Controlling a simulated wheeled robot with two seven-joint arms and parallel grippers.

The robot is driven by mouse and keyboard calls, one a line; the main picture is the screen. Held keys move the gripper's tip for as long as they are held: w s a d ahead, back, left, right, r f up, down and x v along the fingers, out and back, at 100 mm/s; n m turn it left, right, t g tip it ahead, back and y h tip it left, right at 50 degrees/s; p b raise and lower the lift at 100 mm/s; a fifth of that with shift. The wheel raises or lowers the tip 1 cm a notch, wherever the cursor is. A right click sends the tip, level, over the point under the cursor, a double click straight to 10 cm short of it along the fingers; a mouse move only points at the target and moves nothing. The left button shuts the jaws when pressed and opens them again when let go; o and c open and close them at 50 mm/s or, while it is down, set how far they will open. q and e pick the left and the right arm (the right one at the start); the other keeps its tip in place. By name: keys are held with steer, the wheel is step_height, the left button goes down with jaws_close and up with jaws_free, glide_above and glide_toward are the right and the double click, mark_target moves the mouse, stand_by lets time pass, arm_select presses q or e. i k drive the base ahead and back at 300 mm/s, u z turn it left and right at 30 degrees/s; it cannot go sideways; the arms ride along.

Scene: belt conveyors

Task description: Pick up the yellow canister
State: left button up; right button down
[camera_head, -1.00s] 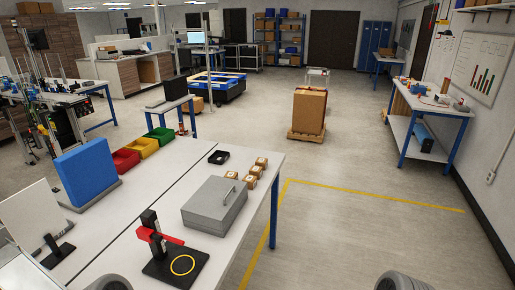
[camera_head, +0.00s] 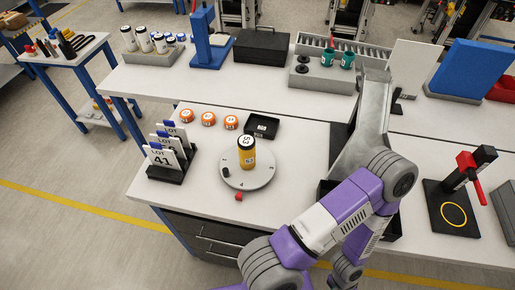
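The yellow canister (camera_head: 247,158) stands upright on a round grey disc (camera_head: 262,180) on the white workbench. It has a white top marked 53 and a label on its side. A small red piece (camera_head: 239,197) sits at the disc's near edge. One of my arms, purple and grey, crosses the lower right of the view, to the right of the canister and apart from it. No gripper fingers show, so I cannot see either gripper.
A rack of LOT cards (camera_head: 167,155) stands left of the disc. Several orange-banded round pieces (camera_head: 208,118) and a small black tray (camera_head: 262,126) lie behind it. A red-and-black stand (camera_head: 468,180) is at the right. My arm partly covers a dark bin (camera_head: 327,188).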

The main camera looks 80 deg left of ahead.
mark_target(246, 143)
steer(key=k, duration=0.35)
steer(key=z, duration=1.2)
steer(key=i, duration=0.25)
steer(key=u, duration=4.65)
steer(key=k, duration=0.75)
steer(key=i, duration=0.65)
